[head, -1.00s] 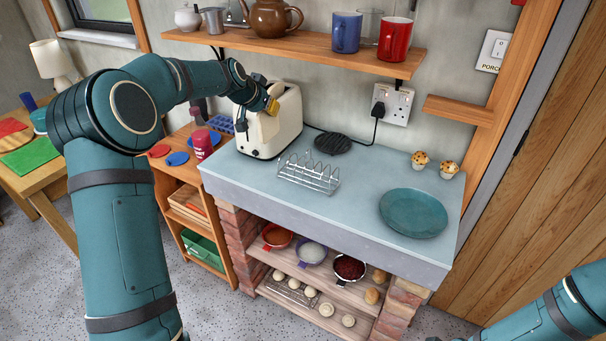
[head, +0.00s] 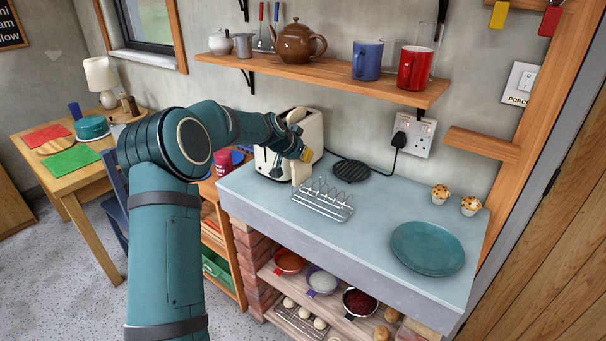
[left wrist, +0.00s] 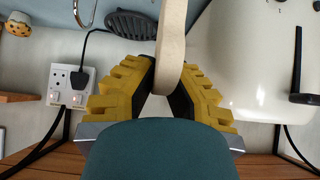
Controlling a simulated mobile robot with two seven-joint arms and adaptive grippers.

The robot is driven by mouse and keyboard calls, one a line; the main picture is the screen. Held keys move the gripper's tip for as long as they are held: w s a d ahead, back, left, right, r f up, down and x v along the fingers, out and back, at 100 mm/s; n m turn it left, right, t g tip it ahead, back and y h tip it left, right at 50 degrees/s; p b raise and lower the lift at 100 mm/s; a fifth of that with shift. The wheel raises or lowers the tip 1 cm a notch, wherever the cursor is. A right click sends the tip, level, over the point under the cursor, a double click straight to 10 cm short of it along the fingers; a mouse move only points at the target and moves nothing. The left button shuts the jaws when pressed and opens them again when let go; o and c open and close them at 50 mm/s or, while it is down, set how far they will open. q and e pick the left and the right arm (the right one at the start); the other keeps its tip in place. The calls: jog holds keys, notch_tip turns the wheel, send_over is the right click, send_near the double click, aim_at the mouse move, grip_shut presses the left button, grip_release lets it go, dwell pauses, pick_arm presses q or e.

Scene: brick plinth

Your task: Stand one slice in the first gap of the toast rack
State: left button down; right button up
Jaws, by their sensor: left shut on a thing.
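The wire toast rack (head: 322,200) stands on the blue-grey worktop, in front of the cream toaster (head: 312,130). Its gaps look empty. My left gripper (head: 296,158) is beside the toaster's front, behind and a little left of the rack. It is shut on a pale bread slice (head: 299,171), which hangs below the fingers near the rack's far left end. In the left wrist view the slice (left wrist: 172,35) shows edge-on between the yellow fingers (left wrist: 170,75), with the toaster (left wrist: 262,60) to the right. My right gripper is not in view.
A dark round trivet (head: 350,171) lies behind the rack. A teal plate (head: 427,248) and two muffins (head: 440,194) are at the right of the worktop (head: 365,215). A shelf (head: 330,75) with mugs and a teapot hangs above. The worktop between rack and plate is clear.

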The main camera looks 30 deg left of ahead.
aim_at(303, 169)
pick_arm(q)
jog(key=shift+d+f+b, duration=0.1)
jog(key=shift+f+b, duration=0.3)
jog(key=shift+f, duration=2.05)
jog(key=shift+f, duration=0.15)
jog(key=c, duration=1.1)
grip_release()
jog(key=shift+c, duration=0.2)
jog(key=shift+s+r, duration=0.1)
jog(key=shift+r, duration=0.25)
jog(key=v, duration=1.1)
jog(key=shift+s+r, duration=0.15)
jog(key=shift+s, duration=0.1)
